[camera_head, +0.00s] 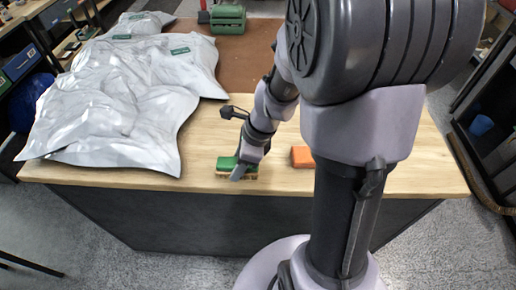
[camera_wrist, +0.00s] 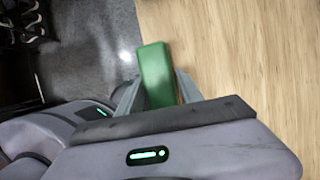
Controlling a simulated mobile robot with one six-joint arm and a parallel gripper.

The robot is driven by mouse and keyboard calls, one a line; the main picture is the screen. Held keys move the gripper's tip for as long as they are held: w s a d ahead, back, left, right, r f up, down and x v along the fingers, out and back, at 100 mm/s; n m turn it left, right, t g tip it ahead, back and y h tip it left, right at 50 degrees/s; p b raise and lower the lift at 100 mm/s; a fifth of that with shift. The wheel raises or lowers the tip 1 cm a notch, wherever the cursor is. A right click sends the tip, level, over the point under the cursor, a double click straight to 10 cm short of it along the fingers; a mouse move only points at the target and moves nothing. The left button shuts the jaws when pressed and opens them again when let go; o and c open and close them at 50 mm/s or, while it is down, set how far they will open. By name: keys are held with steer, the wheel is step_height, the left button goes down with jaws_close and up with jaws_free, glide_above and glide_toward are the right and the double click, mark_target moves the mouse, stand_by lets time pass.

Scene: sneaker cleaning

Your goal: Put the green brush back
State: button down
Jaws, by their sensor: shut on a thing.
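The green brush (camera_head: 226,163) is near the front edge of the wooden table (camera_head: 330,182), with its tan bristle side down. My gripper (camera_head: 243,166) is shut on it from above. In the wrist view the green back of the brush (camera_wrist: 155,72) sits between the two fingers of my gripper (camera_wrist: 157,92).
An orange brush or block (camera_head: 302,157) lies to the right of my gripper. Large silvery plastic bags (camera_head: 120,100) cover the table's left side. A green case (camera_head: 228,19) stands at the back on a brown mat (camera_head: 245,60). The table's front edge is close.

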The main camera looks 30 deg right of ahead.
steer(key=w+d, duration=0.1)
steer(key=d, duration=0.1)
steer(key=w+d, duration=0.2)
steer(key=d, duration=0.1)
steer(key=w+d+f+b, duration=0.1)
steer(key=w+d, duration=0.1)
steer(key=d, duration=0.1)
step_height(320, 180, down, 3)
steer(key=shift+f+b, duration=0.2)
steer(key=shift+b, duration=0.85)
steer(key=shift+f, duration=0.2)
steer(key=c, duration=0.8)
jaws_free()
steer(key=shift+o, duration=0.2)
steer(key=shift+r, duration=0.15)
